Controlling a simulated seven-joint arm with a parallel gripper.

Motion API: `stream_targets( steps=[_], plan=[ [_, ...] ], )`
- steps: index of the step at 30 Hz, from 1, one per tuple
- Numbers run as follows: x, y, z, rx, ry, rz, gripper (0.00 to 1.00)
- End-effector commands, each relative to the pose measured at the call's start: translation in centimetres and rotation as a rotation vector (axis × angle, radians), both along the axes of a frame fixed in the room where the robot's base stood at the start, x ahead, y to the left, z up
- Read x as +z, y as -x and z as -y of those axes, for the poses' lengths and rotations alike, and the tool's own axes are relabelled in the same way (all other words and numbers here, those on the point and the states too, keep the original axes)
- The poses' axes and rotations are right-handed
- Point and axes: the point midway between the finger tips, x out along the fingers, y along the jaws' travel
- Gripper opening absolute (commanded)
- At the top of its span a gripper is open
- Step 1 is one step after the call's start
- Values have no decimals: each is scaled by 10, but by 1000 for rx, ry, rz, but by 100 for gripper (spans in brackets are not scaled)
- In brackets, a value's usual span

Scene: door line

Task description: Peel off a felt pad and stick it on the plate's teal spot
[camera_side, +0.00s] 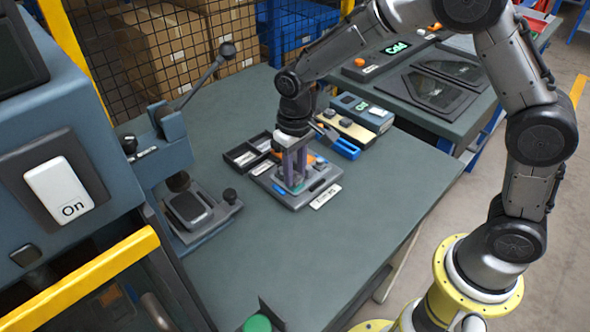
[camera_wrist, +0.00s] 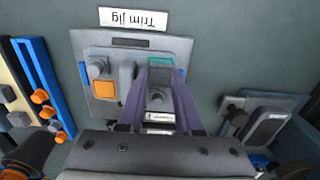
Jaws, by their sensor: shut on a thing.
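The grey plate, labelled "Trim jig" (camera_wrist: 133,20), lies flat on the bench; its bare edge (camera_wrist: 100,45) shows in the wrist view. My gripper (camera_wrist: 159,75) points down over the plate, its purple fingers shut on a small dark piece (camera_wrist: 158,76), seemingly the felt pad. A bit of the teal spot (camera_wrist: 180,62) shows just beyond the piece, the rest hidden by the piece and fingers. In the side view my gripper (camera_side: 293,183) is low over the plate (camera_side: 325,175). I cannot tell whether the pad touches the plate.
An orange block (camera_wrist: 102,91) and a grey knob sit on the plate beside the fingers. A dark tray (camera_side: 240,157) stands behind it at left. A lever press (camera_side: 187,207) stands left.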

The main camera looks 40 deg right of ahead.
Motion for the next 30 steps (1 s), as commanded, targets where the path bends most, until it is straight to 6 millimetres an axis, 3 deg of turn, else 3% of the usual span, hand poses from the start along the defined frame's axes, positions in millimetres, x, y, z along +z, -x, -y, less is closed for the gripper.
stream_targets(
  steps=[30],
  plan=[
    [-9,0,0,0,0,0,0]
  ],
)
